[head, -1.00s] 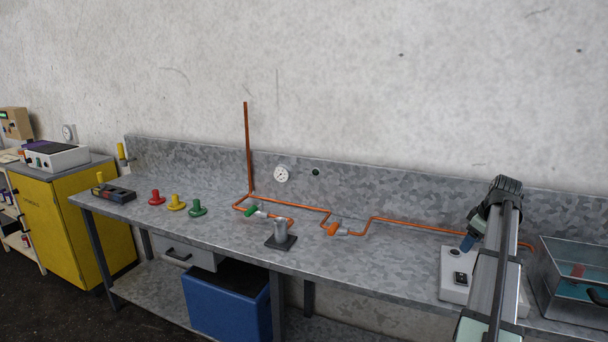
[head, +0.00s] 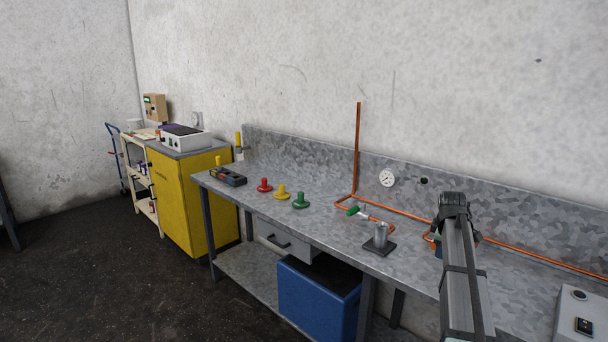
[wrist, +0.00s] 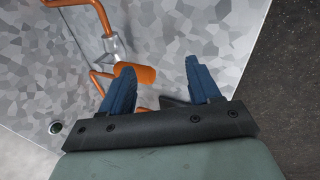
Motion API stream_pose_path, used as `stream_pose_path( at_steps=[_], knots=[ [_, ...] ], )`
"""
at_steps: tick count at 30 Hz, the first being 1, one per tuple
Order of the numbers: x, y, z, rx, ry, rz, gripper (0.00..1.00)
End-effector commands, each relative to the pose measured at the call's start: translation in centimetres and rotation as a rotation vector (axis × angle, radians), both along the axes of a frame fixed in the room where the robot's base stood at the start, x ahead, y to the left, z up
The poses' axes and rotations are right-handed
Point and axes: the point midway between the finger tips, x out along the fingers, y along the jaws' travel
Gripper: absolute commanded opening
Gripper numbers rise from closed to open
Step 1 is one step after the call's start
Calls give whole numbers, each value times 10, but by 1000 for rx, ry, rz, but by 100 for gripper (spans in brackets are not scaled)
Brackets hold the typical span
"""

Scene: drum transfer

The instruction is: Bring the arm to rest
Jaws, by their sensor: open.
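My gripper shows in the wrist view (wrist: 158,88) with its two blue fingers spread apart and nothing between them. It is above the grey workbench (head: 330,225), close to the copper pipe's orange valve handle (wrist: 135,75), which appears beside the left finger; I cannot tell whether they touch. In the head view my arm rises at the right and hides most of that valve and the gripper's fingers.
Red (head: 265,185), yellow (head: 282,191) and green (head: 300,201) knobbed pieces stand on the bench. A metal cylinder on a dark base (head: 380,240) and a green valve handle (head: 353,210) are left of my arm. A white switch box (head: 577,312) is at the right.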

Motion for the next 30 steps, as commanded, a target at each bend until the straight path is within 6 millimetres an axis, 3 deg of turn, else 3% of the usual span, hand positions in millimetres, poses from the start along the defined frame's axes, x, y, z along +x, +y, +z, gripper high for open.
stream_pose_path(
  at_steps=[1,12,17,21,25,30],
  knots=[
    [11,23,-3,-19,-2,36,62],
    [70,179,-16,-162,-39,276,62],
    [81,243,-28,-210,-53,362,62],
    [78,292,-59,-223,-49,410,62],
    [64,312,-100,-200,-24,398,62],
    [36,319,-159,-148,25,342,62]
  ],
)
